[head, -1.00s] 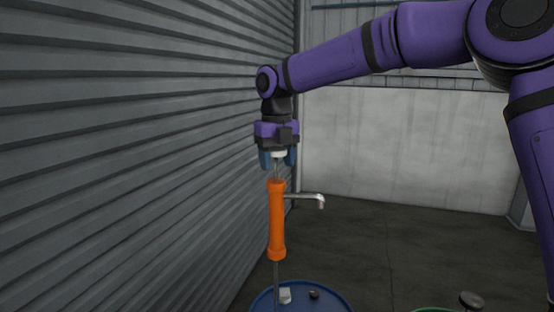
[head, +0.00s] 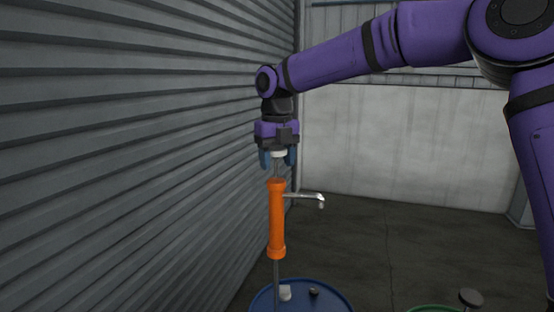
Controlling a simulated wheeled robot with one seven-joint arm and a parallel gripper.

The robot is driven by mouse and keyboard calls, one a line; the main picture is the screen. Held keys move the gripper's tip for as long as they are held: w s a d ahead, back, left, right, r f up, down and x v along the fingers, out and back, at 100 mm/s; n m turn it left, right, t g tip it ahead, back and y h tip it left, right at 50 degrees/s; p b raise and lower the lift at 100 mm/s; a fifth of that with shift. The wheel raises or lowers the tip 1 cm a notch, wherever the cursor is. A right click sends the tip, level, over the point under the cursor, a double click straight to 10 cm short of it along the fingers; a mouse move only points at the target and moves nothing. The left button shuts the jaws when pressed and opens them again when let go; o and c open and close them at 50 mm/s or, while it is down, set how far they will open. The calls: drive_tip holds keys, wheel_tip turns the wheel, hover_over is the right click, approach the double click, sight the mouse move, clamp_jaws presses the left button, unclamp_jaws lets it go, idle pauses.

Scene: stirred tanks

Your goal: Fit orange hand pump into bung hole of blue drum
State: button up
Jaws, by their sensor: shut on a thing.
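The orange hand pump (head: 276,222) hangs upright from my gripper (head: 278,161), which is shut on the top of the pump. Its metal spout (head: 306,196) points right, and its thin grey tube (head: 276,270) reaches down in front of the blue drum (head: 331,298). The drum's top is at the bottom edge of the head view, partly cut off. The tube's lower end is out of view, so I cannot tell whether it is in the bung hole. The bung hole itself is not visible.
On the drum top are a white fitting (head: 285,292) and a dark cap (head: 314,291). A green rim (head: 436,309) and a grey knob-like top (head: 470,298) show at bottom right. A corrugated wall (head: 130,150) stands close on the left. Open floor (head: 375,245) lies behind the drum.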

drive_tip(key=shift+f, duration=1.8)
idle(0.5)
hover_over(277, 222)
drive_tip(key=w, duration=0.2)
drive_tip(key=shift+s+f, duration=0.2)
drive_tip(key=shift+f, duration=2.85)
drive_tip(key=shift+f, duration=3.85)
